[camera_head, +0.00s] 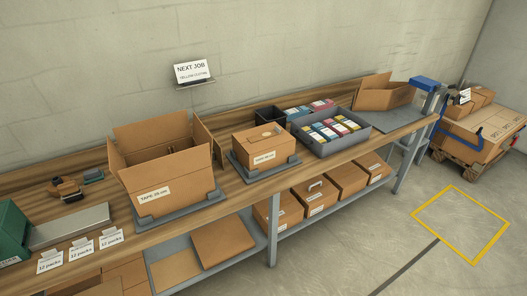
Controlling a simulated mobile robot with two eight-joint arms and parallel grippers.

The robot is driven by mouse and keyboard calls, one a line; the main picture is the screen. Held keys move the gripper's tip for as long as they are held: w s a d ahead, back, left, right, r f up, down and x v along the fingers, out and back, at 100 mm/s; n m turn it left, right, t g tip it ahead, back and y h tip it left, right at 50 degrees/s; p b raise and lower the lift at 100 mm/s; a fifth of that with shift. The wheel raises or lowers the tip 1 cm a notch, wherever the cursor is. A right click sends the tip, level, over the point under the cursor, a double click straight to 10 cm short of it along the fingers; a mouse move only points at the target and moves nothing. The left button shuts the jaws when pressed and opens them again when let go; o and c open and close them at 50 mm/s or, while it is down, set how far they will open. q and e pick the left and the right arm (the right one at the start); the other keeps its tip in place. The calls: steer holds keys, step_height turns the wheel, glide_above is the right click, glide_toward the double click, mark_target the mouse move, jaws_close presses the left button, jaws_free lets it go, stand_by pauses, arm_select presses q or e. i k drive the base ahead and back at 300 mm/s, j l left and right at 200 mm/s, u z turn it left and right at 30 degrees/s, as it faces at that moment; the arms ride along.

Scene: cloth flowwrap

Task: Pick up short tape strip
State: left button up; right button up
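I cannot clearly make out a loose short tape strip in the head view. A small closed carton (262,147) with a label that seems to start with "TAPE" sits on a grey stand on the bench, with a small pale mark on its top. A larger carton (171,168) with its flaps up stands to its left, labelled about "TAPE 25 cm". A small brown and dark device (67,189), perhaps a tape dispenser, lies at the bench's left. Neither of my grippers shows.
A grey tray (363,143) of coloured packs stands right of the small carton. An open carton (383,94) and a blue device (425,84) are at the bench's far right end. Boxes fill the lower shelf. A yellow square (412,214) marks clear floor.

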mark_target(277, 131)
steer(key=i+l+u, duration=0.1)
steer(key=i+u, duration=0.2)
steer(key=i, duration=0.15)
steer(key=i+l+u, duration=0.25)
steer(key=i, duration=0.2)
steer(key=i+l+u, duration=0.3)
steer(key=i+j, duration=0.1)
